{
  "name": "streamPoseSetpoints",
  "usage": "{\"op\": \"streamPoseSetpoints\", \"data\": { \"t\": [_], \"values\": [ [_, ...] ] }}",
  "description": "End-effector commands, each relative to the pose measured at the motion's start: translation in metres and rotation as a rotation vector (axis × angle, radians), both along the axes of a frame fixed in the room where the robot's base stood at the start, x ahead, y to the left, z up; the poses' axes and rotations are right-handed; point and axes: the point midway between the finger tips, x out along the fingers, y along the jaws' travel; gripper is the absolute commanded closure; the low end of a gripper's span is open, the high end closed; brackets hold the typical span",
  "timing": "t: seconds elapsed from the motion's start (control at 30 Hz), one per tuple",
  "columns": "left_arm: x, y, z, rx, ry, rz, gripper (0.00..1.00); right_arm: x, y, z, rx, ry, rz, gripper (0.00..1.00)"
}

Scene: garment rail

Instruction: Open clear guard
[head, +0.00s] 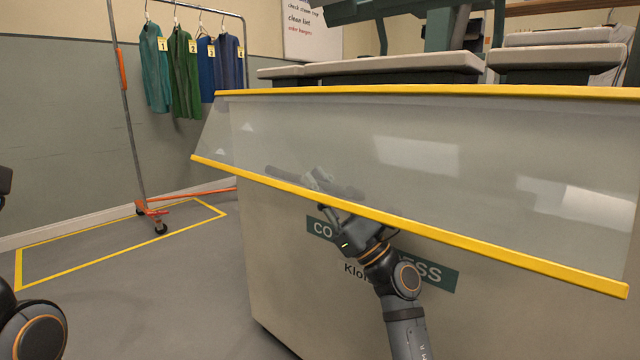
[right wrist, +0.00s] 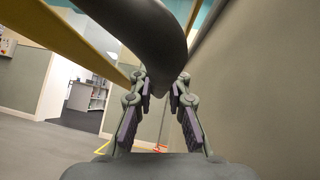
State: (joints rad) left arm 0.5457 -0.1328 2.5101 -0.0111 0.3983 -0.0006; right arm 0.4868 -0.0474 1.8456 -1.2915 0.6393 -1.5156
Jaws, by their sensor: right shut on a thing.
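The clear guard (head: 330,145) is a see-through panel with yellow edge strips across the front of the press cabinet. It slants outward, its lower yellow edge (head: 460,238) standing away from the cabinet front and lower on the right. My right gripper (head: 318,190) is at that lower edge, left of its middle, its fingertips partly seen through the panel. In the right wrist view a dark curved bar (right wrist: 150,35) runs between the fingers (right wrist: 160,100), which are shut on it. I take it for the guard's handle. Only parts of my left arm show at the left edge.
The press cabinet (head: 285,270) stands below the guard, with padded boards (head: 395,66) above. A garment rail (head: 127,120) with several hanging garments stands at the back left, by a yellow floor outline (head: 85,235). The floor at left is clear.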

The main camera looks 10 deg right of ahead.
Motion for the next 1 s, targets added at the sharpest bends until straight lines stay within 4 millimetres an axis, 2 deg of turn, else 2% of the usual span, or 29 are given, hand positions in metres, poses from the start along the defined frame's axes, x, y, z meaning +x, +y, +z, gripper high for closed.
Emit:
{"op": "streamPoseSetpoints", "data": {
  "t": [0.43, 0.47, 0.6, 1.0],
  "values": [
    [-0.0012, 0.0003, 0.0002, -0.001, -0.003, -0.002, 0.6, 0.0009, 0.0005, -0.0041, -0.003, 0.006, 0.002, 1.0],
    [-0.0012, 0.0003, 0.0002, -0.001, -0.003, -0.002, 0.6, 0.0009, 0.0005, -0.0041, -0.003, 0.006, 0.002, 0.82],
    [-0.0012, 0.0003, 0.0003, -0.001, -0.003, -0.002, 0.6, 0.0007, 0.0003, -0.0033, -0.002, 0.004, 0.002, 0.63],
    [-0.0002, 0.0, 0.0008, 0.0, 0.0, -0.001, 0.6, -0.0003, 0.0002, 0.0045, 0.0, -0.001, 0.002, 0.61]
  ]
}}
